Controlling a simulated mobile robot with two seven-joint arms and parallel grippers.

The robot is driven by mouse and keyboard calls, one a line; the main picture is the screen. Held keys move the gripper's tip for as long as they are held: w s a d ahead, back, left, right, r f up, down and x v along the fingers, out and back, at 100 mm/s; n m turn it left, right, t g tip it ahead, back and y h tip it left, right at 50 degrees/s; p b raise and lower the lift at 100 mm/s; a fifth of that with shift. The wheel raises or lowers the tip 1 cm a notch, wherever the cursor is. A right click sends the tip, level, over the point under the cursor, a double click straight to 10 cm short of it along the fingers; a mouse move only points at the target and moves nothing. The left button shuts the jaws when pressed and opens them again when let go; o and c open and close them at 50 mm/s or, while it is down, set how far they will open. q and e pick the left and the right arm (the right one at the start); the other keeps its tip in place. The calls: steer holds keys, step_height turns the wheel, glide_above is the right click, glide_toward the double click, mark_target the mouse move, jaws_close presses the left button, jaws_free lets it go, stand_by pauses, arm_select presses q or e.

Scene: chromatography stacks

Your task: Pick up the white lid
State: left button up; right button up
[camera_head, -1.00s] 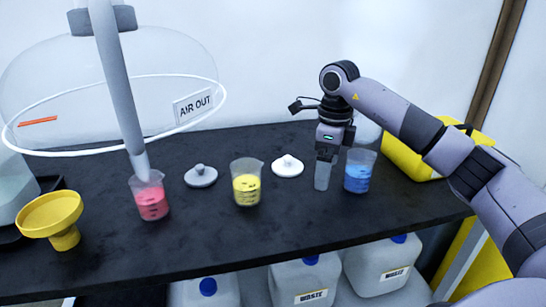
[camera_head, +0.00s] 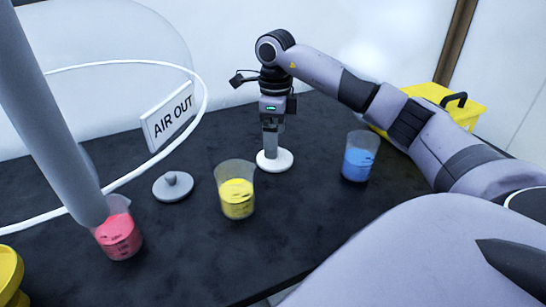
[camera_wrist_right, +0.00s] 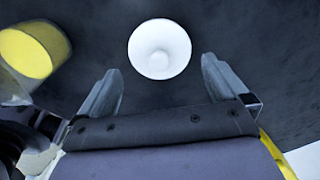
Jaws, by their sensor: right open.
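The white lid (camera_head: 283,163) is a round disc with a knob, lying flat on the black bench behind the yellow-liquid beaker. In the right wrist view the white lid (camera_wrist_right: 160,40) shows from above, ahead of and between the finger lines. My right gripper (camera_head: 271,150) points down over the lid and hides part of it in the head view. In the wrist view the right gripper (camera_wrist_right: 160,68) has its fingers apart with nothing between them. I cannot tell whether the fingers touch the lid. My left gripper is not in view.
A yellow-liquid beaker (camera_head: 237,197) stands close in front of the lid. A blue-liquid beaker (camera_head: 358,160) is to the right. A grey lid (camera_head: 173,187) and a red-liquid beaker (camera_head: 119,235) are left. A yellow box (camera_head: 445,105) sits behind right.

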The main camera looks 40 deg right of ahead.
steer(key=f, duration=0.4)
steer(key=shift+s, duration=0.2)
steer(key=c, duration=0.7)
steer(key=shift+r, duration=0.15)
steer(key=shift+r, duration=0.25)
step_height(320, 180, up, 19)
steer(key=p, duration=0.6)
steer(key=shift+r, duration=0.15)
steer(key=shift+d, duration=0.1)
